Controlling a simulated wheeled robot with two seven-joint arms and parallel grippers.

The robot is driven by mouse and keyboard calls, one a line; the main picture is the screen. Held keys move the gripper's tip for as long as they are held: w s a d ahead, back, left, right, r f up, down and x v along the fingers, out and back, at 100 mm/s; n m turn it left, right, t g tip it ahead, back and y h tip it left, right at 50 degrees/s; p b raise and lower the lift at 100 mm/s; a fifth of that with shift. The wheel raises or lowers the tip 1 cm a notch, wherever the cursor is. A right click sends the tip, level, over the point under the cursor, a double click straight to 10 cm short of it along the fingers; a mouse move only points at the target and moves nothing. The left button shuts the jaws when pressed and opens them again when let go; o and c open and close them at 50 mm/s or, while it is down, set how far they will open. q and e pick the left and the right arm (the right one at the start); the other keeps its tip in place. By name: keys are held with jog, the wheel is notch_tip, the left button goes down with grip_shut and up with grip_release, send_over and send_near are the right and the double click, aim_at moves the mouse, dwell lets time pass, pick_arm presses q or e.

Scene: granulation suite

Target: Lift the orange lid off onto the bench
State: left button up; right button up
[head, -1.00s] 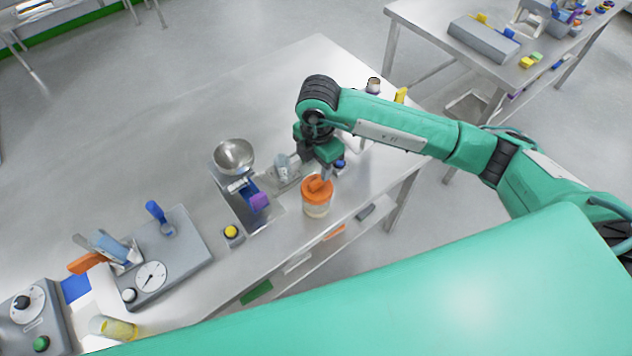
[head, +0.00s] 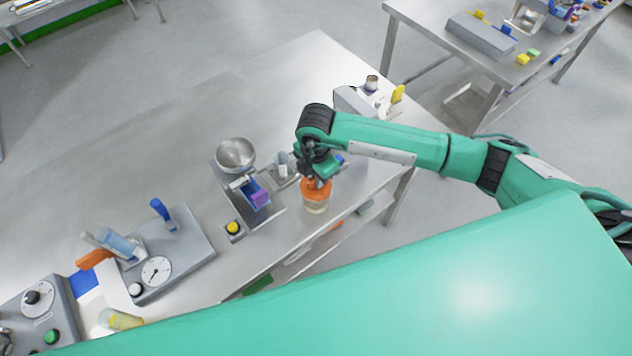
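The orange lid (head: 317,194) sits on a clear jar (head: 316,208) with pale contents, near the front edge of the steel bench (head: 265,90). My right gripper (head: 318,183) points down at the top of the lid, at its raised handle. The fingers are small and partly hidden by the wrist, so I cannot tell whether they are open or closed on the handle. My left gripper is not in view.
Left of the jar stand a machine with a steel bowl (head: 235,154) and a yellow button (head: 233,227). A grey device with a dial (head: 156,270) is further left. The back middle of the bench is bare.

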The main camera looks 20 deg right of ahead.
jog(key=shift+r, duration=0.2)
grip_shut()
jog(key=shift+r, duration=0.25)
notch_tip(320, 180, up, 19)
jog(key=b, duration=0.4)
jog(key=shift+b, duration=0.35)
